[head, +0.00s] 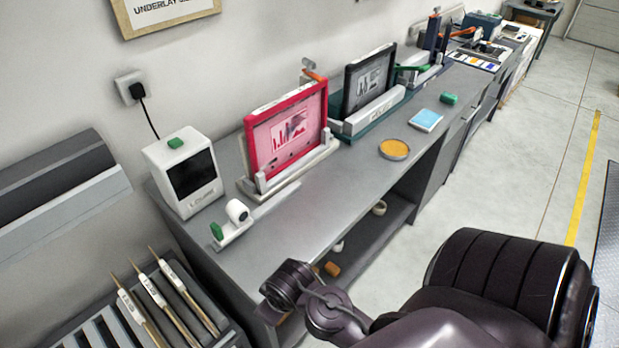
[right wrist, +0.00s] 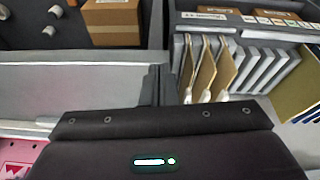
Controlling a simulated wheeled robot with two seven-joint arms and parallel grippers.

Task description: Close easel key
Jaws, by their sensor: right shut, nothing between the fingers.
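Nothing in the head view is clearly labelled as the easel key. A red-framed screen (head: 290,128) stands upright in a pale holder on the grey bench, with an orange lever (head: 313,72) behind its upper right corner. A black-framed screen (head: 369,80) stands farther along, with a green lever (head: 410,68) beside it. My right arm reaches in from the lower right by the bench's near edge. My right gripper (right wrist: 158,85) shows as shut, empty dark fingers in the right wrist view, apart from the screens. My left gripper is out of view.
A white box (head: 184,170) with a dark window and a small white stand (head: 232,229) with a green knob occupy the bench's near end. An orange round dish (head: 394,149) and blue pad (head: 426,120) lie farther along. A rack of squeegees (head: 165,305) stands lower left.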

